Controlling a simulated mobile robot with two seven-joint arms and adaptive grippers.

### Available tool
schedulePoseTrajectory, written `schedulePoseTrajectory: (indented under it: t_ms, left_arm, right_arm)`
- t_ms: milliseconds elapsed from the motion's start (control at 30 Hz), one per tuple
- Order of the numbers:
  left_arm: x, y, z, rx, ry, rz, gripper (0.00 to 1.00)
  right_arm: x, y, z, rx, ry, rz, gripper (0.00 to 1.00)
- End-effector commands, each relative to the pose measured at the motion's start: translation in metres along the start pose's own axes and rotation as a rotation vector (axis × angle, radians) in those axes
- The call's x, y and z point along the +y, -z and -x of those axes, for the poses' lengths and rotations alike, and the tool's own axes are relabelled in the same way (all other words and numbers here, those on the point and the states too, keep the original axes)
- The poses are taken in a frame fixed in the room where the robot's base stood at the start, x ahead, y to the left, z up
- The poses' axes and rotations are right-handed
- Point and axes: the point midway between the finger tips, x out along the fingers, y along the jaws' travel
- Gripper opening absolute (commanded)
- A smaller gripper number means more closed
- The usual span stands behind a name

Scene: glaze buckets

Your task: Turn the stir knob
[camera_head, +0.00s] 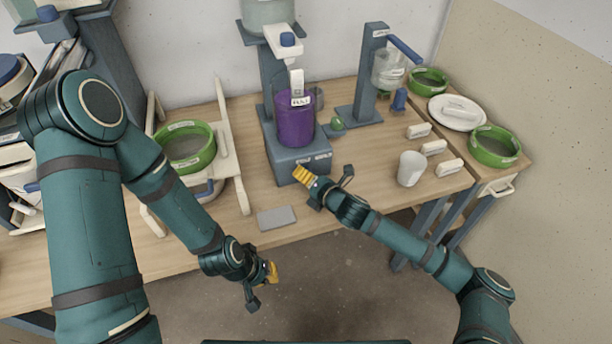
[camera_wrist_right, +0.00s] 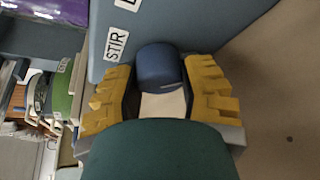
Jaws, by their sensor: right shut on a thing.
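The stir knob (camera_wrist_right: 159,67) is a blue, rounded knob on the blue-grey front of the mixing stand, beside a label reading STIR (camera_wrist_right: 116,43). My right gripper (camera_wrist_right: 160,100) has its yellow fingers on both sides of the knob and is shut on it. In the head view my right gripper (camera_head: 304,176) is at the front face of the stand base (camera_head: 296,155) and hides the knob. A purple bucket (camera_head: 295,120) stands on the base. My left gripper (camera_head: 268,272) hangs in front of the table edge, away from the stand; its finger opening is unclear.
A green sieve (camera_head: 188,163) sits on a wooden rack at left. A grey slab (camera_head: 276,217) lies near the front edge. A white cup (camera_head: 411,168), white blocks (camera_head: 433,147) and green-rimmed bowls (camera_head: 495,160) stand at right.

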Motion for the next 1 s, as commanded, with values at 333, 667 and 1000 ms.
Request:
schedulePoseTrajectory:
  t_ms: [333, 667, 1000]
  left_arm:
    - [0.0012, 0.0016, 0.0033, 0.004, 0.000, 0.001, 0.00]
    - [0.0013, 0.0018, 0.0035, 0.004, 0.000, 0.001, 0.00]
    - [0.0013, 0.0018, 0.0034, 0.004, 0.000, 0.001, 0.00]
  right_arm:
    - [0.0006, -0.0010, -0.0002, 0.001, -0.050, -0.110, 0.05]
    - [0.0006, -0.0004, -0.0003, 0.003, -0.057, -0.124, 0.06]
    - [0.0006, 0.0000, -0.0002, 0.004, -0.056, -0.123, 0.58]
